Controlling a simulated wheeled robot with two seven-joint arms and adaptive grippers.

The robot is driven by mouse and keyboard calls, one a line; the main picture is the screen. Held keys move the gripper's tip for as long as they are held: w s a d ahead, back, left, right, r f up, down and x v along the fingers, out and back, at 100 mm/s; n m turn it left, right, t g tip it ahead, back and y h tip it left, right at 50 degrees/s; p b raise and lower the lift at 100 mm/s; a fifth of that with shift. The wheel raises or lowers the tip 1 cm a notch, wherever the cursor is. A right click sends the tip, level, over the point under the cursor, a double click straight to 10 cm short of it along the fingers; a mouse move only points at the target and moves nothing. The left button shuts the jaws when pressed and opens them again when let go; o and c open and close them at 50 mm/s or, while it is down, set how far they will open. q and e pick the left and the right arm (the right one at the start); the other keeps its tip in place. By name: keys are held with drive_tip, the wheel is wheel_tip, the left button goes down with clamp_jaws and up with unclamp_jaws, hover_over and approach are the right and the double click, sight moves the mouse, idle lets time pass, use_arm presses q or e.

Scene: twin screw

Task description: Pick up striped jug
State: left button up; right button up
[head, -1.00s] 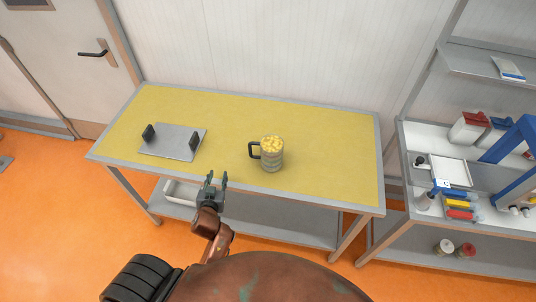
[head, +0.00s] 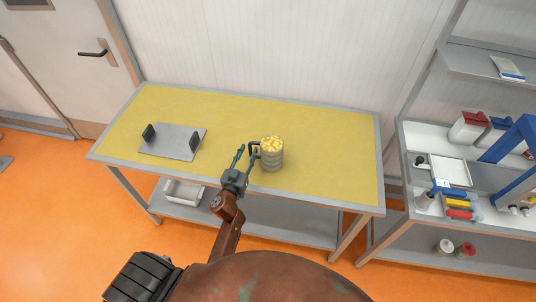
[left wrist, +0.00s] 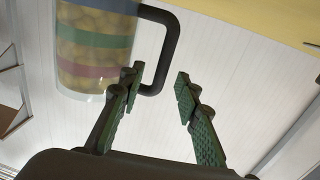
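The striped jug (head: 272,156) stands upright on the yellow tabletop, filled with yellow pieces, its dark handle on the left side. In the left wrist view the jug (left wrist: 92,48) shows blue, green and red bands, and its dark handle (left wrist: 172,45) reaches toward the gap between the fingers. My left gripper (head: 246,152) is at the jug's handle side, above the table's front part. In the left wrist view its green-padded fingers (left wrist: 160,82) are apart, with the lower end of the handle near the left finger. Whether they touch is unclear. My right gripper is not in view.
The yellow table (head: 330,150) has free room to the right of the jug. A grey plate with two black upright blocks (head: 172,142) lies at the left. A shelf unit (head: 400,190) with bottles and boxes stands at the right. A white bin (head: 185,192) sits on the lower shelf.

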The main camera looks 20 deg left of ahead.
sight(250, 147)
use_arm(q)
drive_tip(key=shift+w+a+f, duration=0.1)
drive_tip(key=shift+w+a, duration=0.05)
drive_tip(key=shift+w, duration=0.65)
drive_tip(key=shift+w+a, duration=0.1)
drive_tip(key=shift+w, duration=0.65)
drive_tip(key=shift+c, duration=0.3)
clamp_jaws()
